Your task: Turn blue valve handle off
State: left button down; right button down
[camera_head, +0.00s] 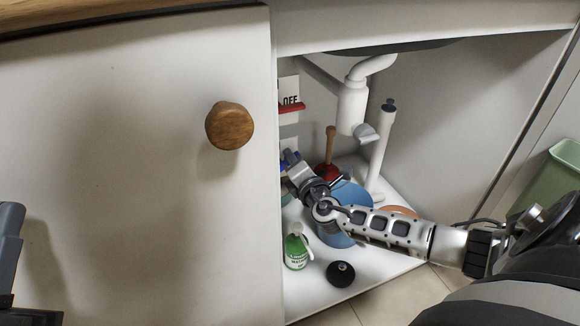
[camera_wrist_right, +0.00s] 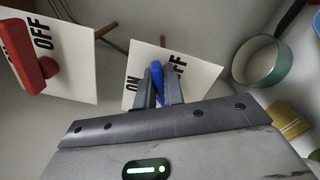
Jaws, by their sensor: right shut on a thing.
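The blue valve handle (camera_wrist_right: 156,78) is in front of a white card with "ON" at its left and the end of "OFF" at its right in the right wrist view. My right gripper (camera_wrist_right: 160,92) is shut on the handle, with a finger on each side. In the head view this gripper (camera_head: 289,162) reaches into the open cabinet, and only a bit of blue shows by its fingers. A dark grey part of my left arm (camera_head: 10,240) shows at the left edge; its jaws cannot be made out.
A red handle (camera_head: 291,107) with its own ON/OFF card is above the blue one. A plunger (camera_head: 328,165), blue bucket (camera_head: 338,236), green bottle (camera_head: 296,252) and black item (camera_head: 340,274) are close to the arm. The cabinet door (camera_head: 130,180) bounds the left, white drain pipes (camera_head: 352,105) the top.

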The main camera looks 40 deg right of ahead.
jog(key=shift+s+f+m, duration=0.1)
jog(key=shift+f+m, duration=0.3)
jog(key=shift+m, duration=0.1)
jog(key=shift+d+f+m+b, duration=0.15)
jog(key=shift+m+b, duration=0.2)
jog(key=shift+m, duration=0.55)
pick_arm(q)
jog(key=shift+s+d+r+m+h, duration=0.1)
jog(key=shift+s+r+m+h, duration=0.15)
jog(key=shift+m+h, duration=0.3)
jog(key=shift+s+r+m+h, duration=0.15)
jog(key=shift+r+m+h, duration=0.3)
jog(key=shift+m, duration=0.2)
jog(key=shift+s+d+r+m+h, duration=0.1)
jog(key=shift+s+r+m+h, duration=0.15)
jog(key=shift+m+h, duration=0.3)
pick_arm(e)
jog(key=shift+f+m, duration=0.25)
jog(key=shift+m, duration=0.5)
jog(key=shift+f+m, duration=0.2)
jog(key=shift+m, duration=0.55)
jog(key=c, duration=1.5)
grip_release()
pick_arm(q)
jog(key=shift+a, duration=0.1)
pick_arm(e)
jog(key=shift+s, duration=0.1)
